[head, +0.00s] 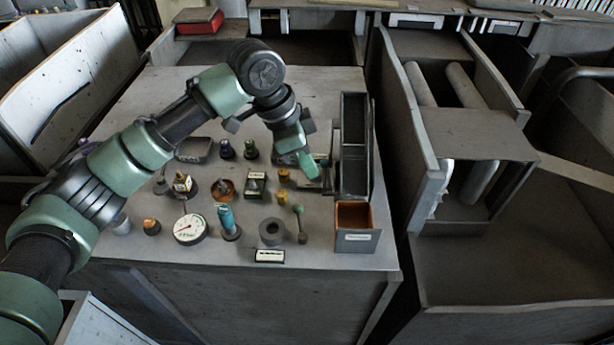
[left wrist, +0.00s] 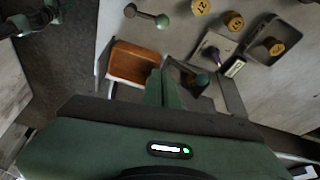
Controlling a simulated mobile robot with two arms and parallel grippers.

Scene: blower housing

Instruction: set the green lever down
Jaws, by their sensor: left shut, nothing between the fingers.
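My left gripper (head: 308,168) points down over the right part of the grey worktable, shut and empty. In the left wrist view its closed green fingers (left wrist: 160,88) show between the orange-lined bin and a dark bin. A small lever with a green ball knob (head: 298,209) lies on the table in front of the gripper, apart from it; it also shows in the left wrist view (left wrist: 147,15). A second lever with a blue-green ball (left wrist: 202,80) is close beside the fingers, at a grey tray-like holder; its lower part is partly hidden. My right gripper is not in view.
An orange-lined bin (head: 354,237) stands at the table's right front, with a tall dark divided bin (head: 344,150) behind it. A dial gauge (head: 189,229), a teal-topped part (head: 228,221), a grey ring (head: 272,232) and several knobs crowd the middle. The table's front strip is mostly clear.

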